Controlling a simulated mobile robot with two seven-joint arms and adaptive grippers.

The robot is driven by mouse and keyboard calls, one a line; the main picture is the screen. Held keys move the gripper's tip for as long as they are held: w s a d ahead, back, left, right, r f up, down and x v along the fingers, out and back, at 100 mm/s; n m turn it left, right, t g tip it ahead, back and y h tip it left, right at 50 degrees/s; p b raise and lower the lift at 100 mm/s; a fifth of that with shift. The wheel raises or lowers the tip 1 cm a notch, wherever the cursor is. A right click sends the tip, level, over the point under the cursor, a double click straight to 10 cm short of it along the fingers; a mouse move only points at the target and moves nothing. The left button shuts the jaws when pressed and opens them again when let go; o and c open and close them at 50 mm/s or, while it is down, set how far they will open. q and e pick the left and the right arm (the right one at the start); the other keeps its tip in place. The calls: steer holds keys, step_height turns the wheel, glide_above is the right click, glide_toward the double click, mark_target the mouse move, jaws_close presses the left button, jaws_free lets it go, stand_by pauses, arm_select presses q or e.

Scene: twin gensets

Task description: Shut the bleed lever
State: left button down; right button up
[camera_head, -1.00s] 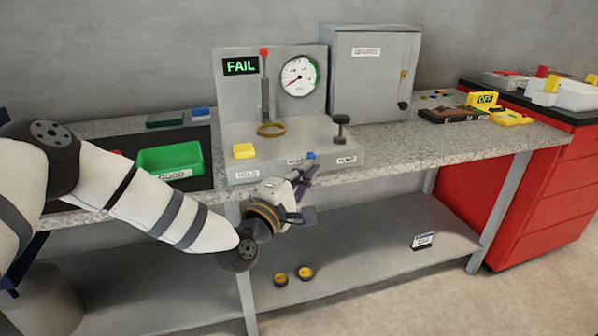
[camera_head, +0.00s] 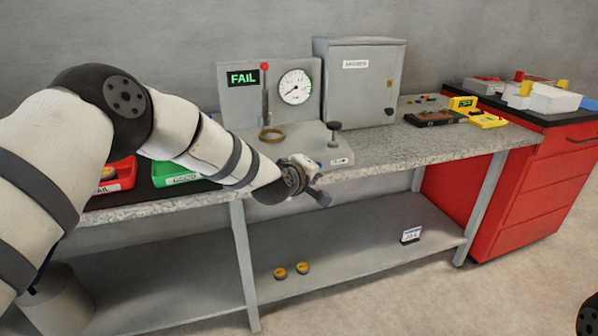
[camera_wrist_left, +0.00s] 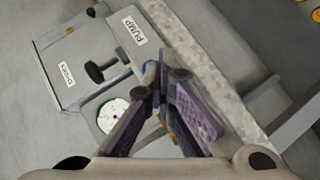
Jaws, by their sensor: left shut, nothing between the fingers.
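The grey test station (camera_head: 240,104) stands on the bench, with a green FAIL display, a gauge (camera_head: 295,87) and a red-knobbed upright lever (camera_head: 265,85). My left gripper (camera_wrist_left: 164,82) is shut and empty at the station's front edge, near the PUMP label (camera_wrist_left: 134,30). In the head view my left gripper (camera_head: 313,180) is mostly hidden behind its wrist.
A black pump knob (camera_head: 334,130) stands close to the gripper. A brass ring (camera_head: 271,135) lies on the station. A grey cabinet (camera_head: 360,95) is behind right. Red and green bins (camera_head: 118,178) are partly behind my arm.

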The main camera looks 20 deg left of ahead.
arm_select(q)
steer(key=shift+w+d+f+g, duration=0.15)
steer(key=shift+d+f+g, duration=0.05)
steer(key=shift+g, duration=0.1)
arm_select(e)
steer(key=shift+w+r, duration=0.2)
arm_select(q)
steer(key=shift+f, duration=0.1)
stand_by(0.3)
steer(key=shift+s+a+f+p, duration=0.3)
steer(key=shift+s+a, duration=0.1)
steer(key=shift+a, duration=0.2)
arm_select(e)
steer(key=shift+w+r, duration=0.2)
arm_select(q)
steer(key=shift+r, duration=0.1)
arm_select(e)
steer(key=shift+r, duration=0.1)
